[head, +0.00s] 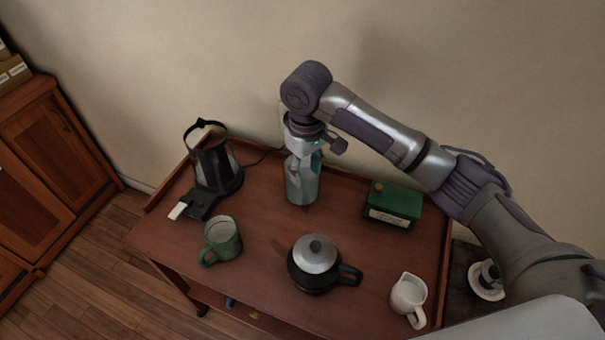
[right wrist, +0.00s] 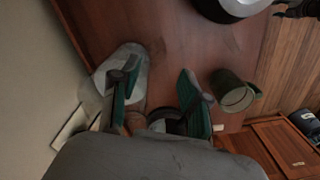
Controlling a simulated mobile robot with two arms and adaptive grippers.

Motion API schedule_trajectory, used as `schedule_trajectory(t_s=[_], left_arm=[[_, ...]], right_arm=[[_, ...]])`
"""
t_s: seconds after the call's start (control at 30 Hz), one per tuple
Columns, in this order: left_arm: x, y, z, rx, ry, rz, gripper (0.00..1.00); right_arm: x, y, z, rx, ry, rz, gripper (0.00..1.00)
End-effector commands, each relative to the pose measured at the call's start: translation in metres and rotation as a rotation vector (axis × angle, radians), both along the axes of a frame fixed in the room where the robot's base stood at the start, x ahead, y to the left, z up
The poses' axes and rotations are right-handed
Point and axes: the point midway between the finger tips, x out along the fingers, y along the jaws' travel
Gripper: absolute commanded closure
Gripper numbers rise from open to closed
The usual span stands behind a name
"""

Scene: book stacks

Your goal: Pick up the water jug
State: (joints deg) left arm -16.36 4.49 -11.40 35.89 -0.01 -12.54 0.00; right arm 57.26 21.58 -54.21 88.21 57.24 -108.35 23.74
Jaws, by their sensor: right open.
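What I take to be the water jug is a grey, translucent, bottle-like vessel (head: 301,184) standing upright at the back middle of the table. My right gripper (head: 306,155) is above and over its top in the head view, hiding its upper end. In the right wrist view, the jug (right wrist: 136,75) is at the left finger and partly behind it. The right gripper (right wrist: 157,68) is open, with bare table between its fingertips. I cannot tell whether a finger touches the jug. My left gripper is not in view.
On the brown table (head: 258,225) are a black kettle (head: 215,165), a green mug (head: 222,238), a black pot with a silver lid (head: 314,265), a white creamer (head: 408,297) and a green box (head: 392,203). The wall stands close behind.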

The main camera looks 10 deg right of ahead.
Motion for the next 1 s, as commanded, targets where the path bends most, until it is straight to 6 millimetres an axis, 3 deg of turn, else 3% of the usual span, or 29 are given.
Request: schedule_trajectory(t_s=[0.1,0.3,0.53,0.7,0.83,1.0], left_arm=[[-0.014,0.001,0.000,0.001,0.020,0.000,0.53],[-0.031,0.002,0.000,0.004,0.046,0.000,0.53],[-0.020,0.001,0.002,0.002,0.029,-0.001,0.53],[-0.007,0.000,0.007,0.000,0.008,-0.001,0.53],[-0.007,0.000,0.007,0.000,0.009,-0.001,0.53],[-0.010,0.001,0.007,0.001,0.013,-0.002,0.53]], right_arm=[[-0.001,0.000,-0.026,-0.001,0.005,0.000,0.54],[-0.001,0.000,-0.058,-0.001,0.003,0.000,0.54],[0.000,0.000,-0.074,-0.001,0.002,0.001,0.54],[0.002,-0.001,-0.100,-0.001,0.004,0.000,0.54],[0.002,-0.001,-0.114,-0.001,0.002,0.002,0.54],[0.002,-0.001,-0.118,0.000,-0.001,0.002,0.54]])
